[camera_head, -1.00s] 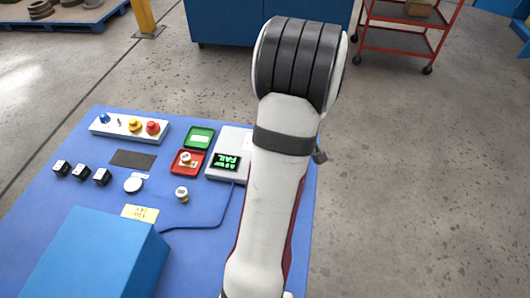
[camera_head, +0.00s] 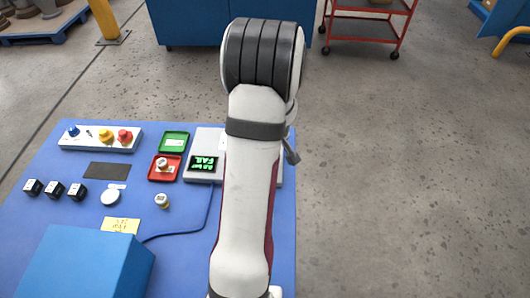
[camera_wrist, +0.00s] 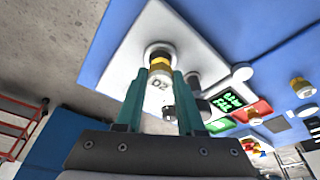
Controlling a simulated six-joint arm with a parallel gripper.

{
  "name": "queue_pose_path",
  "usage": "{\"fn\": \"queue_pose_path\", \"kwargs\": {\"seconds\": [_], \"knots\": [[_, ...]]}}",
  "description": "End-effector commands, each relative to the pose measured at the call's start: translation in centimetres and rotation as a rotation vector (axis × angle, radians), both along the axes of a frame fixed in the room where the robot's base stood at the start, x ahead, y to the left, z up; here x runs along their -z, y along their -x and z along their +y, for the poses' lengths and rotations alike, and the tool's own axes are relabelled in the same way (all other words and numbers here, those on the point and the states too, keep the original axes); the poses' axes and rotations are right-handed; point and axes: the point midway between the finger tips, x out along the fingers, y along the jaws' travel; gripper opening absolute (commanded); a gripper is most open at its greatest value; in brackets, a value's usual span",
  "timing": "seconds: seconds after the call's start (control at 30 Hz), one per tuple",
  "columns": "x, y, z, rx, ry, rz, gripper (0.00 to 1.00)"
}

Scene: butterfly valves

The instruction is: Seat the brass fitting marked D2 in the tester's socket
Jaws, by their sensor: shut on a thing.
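My gripper (camera_wrist: 159,76) shows in the wrist view, its two teal fingers shut on the brass fitting marked D2 (camera_wrist: 160,82). The fitting has a white body and a brass collar. Its far end points at a dark round socket (camera_wrist: 158,49) on the white tester (camera_wrist: 137,52) and lines up with it. I cannot tell whether the end is inside the socket or just short of it. In the head view my arm hides the gripper, the fitting and much of the tester (camera_head: 203,138).
A red tray (camera_head: 155,177) holding a fitting and a green tray (camera_head: 174,134) lie left of the tester. Another fitting (camera_head: 162,201) stands on the blue mat. A button panel (camera_head: 92,138), several black blocks (camera_head: 54,188) and a large blue box (camera_head: 85,265) are farther left.

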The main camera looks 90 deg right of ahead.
Motion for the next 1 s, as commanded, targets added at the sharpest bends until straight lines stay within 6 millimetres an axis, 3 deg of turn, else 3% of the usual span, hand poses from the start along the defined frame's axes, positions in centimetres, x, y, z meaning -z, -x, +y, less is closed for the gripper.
{"fn": "queue_pose_path", "kwargs": {"seconds": [1.0], "knots": [[1.0,0.0,0.0,0.000,0.001,0.001,0.00]]}}
